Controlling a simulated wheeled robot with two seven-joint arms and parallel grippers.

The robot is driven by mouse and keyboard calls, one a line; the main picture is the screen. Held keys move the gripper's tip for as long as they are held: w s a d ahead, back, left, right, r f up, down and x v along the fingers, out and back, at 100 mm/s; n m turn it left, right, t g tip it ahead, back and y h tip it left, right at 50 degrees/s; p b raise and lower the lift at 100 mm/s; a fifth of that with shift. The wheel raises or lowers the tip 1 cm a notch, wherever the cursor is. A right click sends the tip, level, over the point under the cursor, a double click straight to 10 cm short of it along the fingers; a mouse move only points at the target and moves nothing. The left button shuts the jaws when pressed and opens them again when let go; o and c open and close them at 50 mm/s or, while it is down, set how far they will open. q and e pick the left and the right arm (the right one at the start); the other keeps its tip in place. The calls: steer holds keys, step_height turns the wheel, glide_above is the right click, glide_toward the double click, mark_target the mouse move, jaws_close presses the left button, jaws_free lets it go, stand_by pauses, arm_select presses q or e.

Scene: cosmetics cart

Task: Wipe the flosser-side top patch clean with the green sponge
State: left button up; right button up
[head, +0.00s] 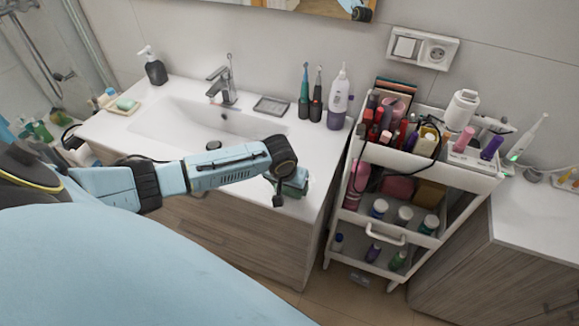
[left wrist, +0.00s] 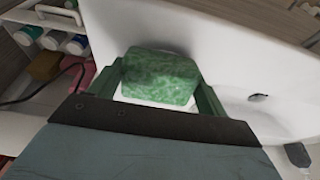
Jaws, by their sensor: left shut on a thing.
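My left gripper (head: 292,190) reaches over the right front part of the white washstand top (head: 312,150). In the left wrist view its two fingers (left wrist: 157,90) are shut on the green sponge (left wrist: 160,75), one at each side. The sponge shows in the head view as a small dark green block (head: 296,184), partly hidden by my wrist. It is at or close above the white top; I cannot tell if it touches. The white and purple flosser (head: 338,100) stands upright at the back right of the top. No dirty patch is clearly visible. My right gripper is not in view.
Two electric toothbrushes (head: 304,95) stand left of the flosser, and a dark soap tray (head: 271,106) lies near the tap (head: 224,82). The sink basin (head: 205,125) is at the left. A loaded white cart (head: 440,165) stands close to the right edge.

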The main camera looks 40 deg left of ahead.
arm_select(q)
steer(key=shift+f, duration=0.45)
stand_by(0.7)
steer(key=shift+w, duration=0.1)
